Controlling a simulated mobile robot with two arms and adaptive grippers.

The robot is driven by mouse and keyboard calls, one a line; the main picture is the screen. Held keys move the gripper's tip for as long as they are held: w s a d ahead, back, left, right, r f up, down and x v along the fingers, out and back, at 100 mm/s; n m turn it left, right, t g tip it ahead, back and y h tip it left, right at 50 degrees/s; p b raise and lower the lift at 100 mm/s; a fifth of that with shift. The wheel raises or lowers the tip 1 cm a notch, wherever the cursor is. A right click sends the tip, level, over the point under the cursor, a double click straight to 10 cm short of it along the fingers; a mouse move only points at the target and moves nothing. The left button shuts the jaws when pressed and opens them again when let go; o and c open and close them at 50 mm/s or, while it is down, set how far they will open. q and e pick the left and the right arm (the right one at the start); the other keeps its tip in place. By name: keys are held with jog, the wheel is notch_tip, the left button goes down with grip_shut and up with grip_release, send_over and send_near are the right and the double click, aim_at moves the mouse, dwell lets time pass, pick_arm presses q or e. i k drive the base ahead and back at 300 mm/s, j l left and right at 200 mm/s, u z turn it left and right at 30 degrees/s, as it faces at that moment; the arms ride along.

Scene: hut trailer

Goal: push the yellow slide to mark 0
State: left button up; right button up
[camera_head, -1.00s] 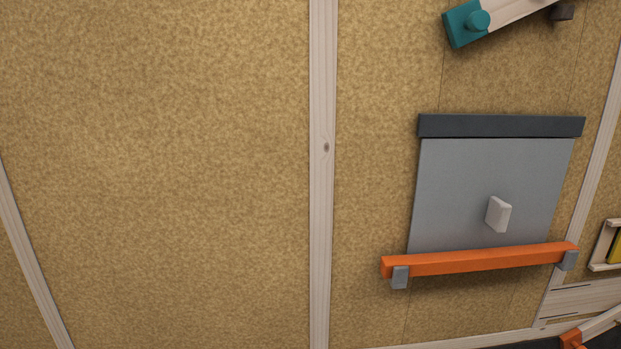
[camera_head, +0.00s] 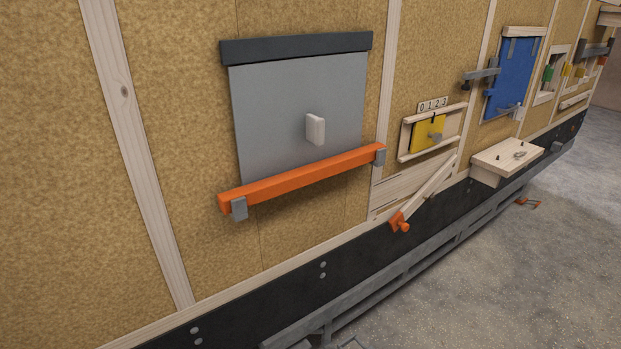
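The yellow slide (camera_head: 421,136) sits in a wooden frame (camera_head: 404,142) on the trailer wall, right of the grey panel. It has a small grey knob (camera_head: 435,138) on its face. Above it is a strip of marks (camera_head: 433,105) reading 0, 1, 2, 3 from left to right. A dark pointer stands at the slide's top edge, under the marks; which mark it lines up with is too small to tell. Neither of my grippers shows in this view.
A grey panel (camera_head: 280,105) with a white handle sits behind an orange bar (camera_head: 300,178). A wooden lever with an orange end (camera_head: 400,222) hangs below the slide. A small wooden shelf (camera_head: 500,160) juts out at right. Open floor (camera_head: 500,280) lies at lower right.

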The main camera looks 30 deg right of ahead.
aim_at(427, 133)
jog(key=z, duration=1.65)
